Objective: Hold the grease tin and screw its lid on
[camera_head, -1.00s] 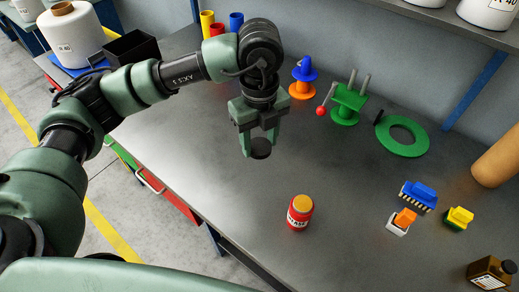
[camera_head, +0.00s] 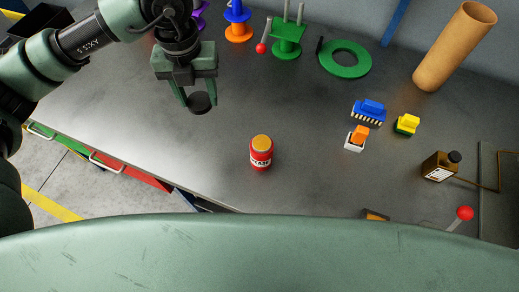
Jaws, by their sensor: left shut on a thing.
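The grease tin (camera_head: 261,160) is a small red can with a white label and a yellow-orange top. It stands upright on the grey table near the front edge. My left gripper (camera_head: 199,98) is shut on a dark round lid (camera_head: 200,104) and holds it above the table, up and to the left of the tin. The lid and the tin are apart. My right gripper is not in view.
A green stand (camera_head: 288,38) with posts, a green ring (camera_head: 344,58) and an orange-and-blue spool (camera_head: 238,30) are at the back. Several small coloured blocks, including a blue one (camera_head: 369,111), and a brown bottle (camera_head: 440,166) stand right. A cardboard tube (camera_head: 455,48) stands at the back right. Table around the tin is clear.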

